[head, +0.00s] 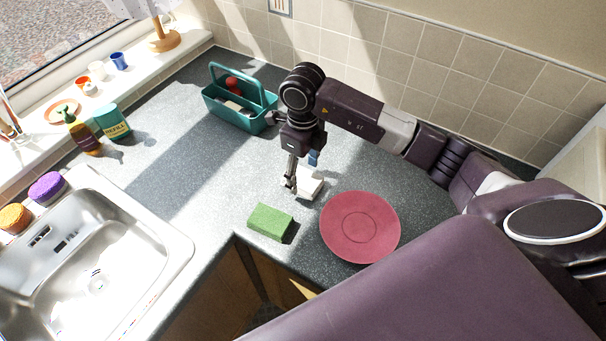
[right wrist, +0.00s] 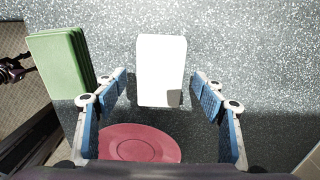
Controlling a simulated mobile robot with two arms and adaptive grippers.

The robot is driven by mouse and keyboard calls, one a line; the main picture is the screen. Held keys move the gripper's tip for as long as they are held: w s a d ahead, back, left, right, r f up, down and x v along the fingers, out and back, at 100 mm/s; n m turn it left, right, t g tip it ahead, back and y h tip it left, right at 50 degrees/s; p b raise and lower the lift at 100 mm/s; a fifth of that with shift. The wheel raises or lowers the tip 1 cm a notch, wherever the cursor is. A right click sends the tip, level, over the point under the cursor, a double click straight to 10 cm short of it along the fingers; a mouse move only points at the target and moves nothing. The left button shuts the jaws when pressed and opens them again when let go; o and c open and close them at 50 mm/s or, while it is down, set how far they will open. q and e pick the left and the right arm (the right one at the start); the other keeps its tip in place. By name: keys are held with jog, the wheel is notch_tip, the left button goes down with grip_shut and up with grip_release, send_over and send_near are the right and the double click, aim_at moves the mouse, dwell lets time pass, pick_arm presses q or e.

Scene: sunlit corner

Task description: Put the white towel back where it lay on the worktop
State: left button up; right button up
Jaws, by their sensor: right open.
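The white towel (head: 311,188) is a small pale folded block on the grey worktop, partly hidden behind my right gripper in the head view. In the right wrist view the towel (right wrist: 160,62) lies flat, with a small dark shadow at its lower right corner. My right gripper (head: 294,186) points down just over it. In the right wrist view its blue-padded fingers (right wrist: 161,88) are spread apart, one on each side of the towel, with gaps between. A dark jointed shape at that view's left edge may be my left gripper; its jaws are unclear.
A green sponge (head: 270,222) and a red plate (head: 360,226) lie close in front of the towel. A teal caddy (head: 238,111) stands behind to the left. The sink (head: 95,265) is at left, with a soap bottle (head: 81,134) and teal refill pack (head: 113,121) behind it.

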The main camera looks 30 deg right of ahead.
aim_at(303, 177)
notch_tip(303, 177, up, 11)
jog(key=b, duration=0.2)
jog(key=shift+b, duration=0.4)
jog(key=shift+f, duration=0.15)
